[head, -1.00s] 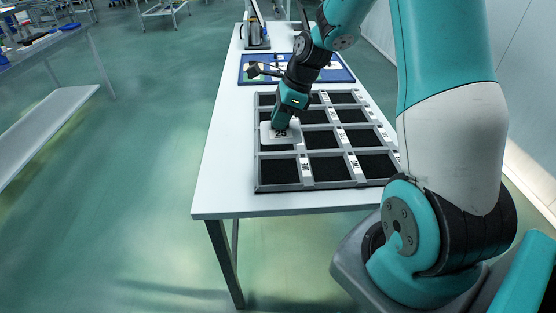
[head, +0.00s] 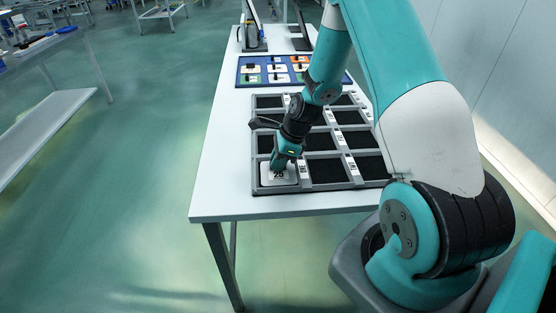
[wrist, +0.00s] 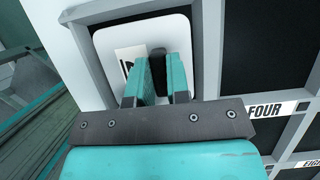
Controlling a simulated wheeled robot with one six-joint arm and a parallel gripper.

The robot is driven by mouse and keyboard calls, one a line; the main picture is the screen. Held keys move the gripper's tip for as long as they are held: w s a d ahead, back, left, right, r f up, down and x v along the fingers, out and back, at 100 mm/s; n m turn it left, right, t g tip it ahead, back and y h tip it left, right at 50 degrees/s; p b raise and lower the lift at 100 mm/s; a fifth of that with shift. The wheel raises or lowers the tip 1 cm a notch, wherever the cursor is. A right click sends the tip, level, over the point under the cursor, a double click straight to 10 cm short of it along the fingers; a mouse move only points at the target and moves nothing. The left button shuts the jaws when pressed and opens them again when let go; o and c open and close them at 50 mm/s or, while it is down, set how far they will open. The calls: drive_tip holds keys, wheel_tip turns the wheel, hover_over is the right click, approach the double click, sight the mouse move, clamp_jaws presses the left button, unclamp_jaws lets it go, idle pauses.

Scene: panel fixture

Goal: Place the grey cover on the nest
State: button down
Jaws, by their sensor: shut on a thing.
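The grey cover (head: 265,180) is a pale plate with rounded corners, a dark printed mark and a black knob. My gripper (head: 280,163) is shut on its knob, which shows between the fingers in the wrist view (wrist: 157,75). The cover is at the front-left compartment of the grey grid frame (head: 300,187), covering most of its black floor. In the wrist view the cover (wrist: 107,50) lies within the bars of that compartment. I cannot tell whether it rests on the floor or hangs just above it.
The other visible compartments are open and black-floored; a label reading FOUR (wrist: 265,111) is on a nearby bar. A blue board (head: 243,79) with coloured squares lies behind the frame. The white table (head: 215,180) is bare left of the frame.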

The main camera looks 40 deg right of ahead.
drive_tip(key=shift+f, duration=0.1)
drive_tip(key=c, duration=1.1)
unclamp_jaws()
drive_tip(key=a+v, duration=0.1)
drive_tip(key=v, duration=1.1)
drive_tip(key=s+a+r+n+g, duration=0.1)
drive_tip(key=s+a+r+n, duration=0.3)
drive_tip(key=a+n, duration=0.45)
drive_tip(key=s+a+r+n, duration=0.2)
drive_tip(key=a+r+n, duration=0.45)
drive_tip(key=a, duration=0.25)
drive_tip(key=s+a+r+n, duration=0.2)
drive_tip(key=s+a+n, duration=0.2)
drive_tip(key=s+n, duration=0.3)
drive_tip(key=s+a+r+n+g, duration=0.1)
drive_tip(key=s+a+n, duration=0.3)
drive_tip(key=s+n, duration=0.4)
drive_tip(key=shift+a+r+n+y, duration=0.35)
drive_tip(key=shift+r+n, duration=0.3)
drive_tip(key=shift+n, duration=0.35)
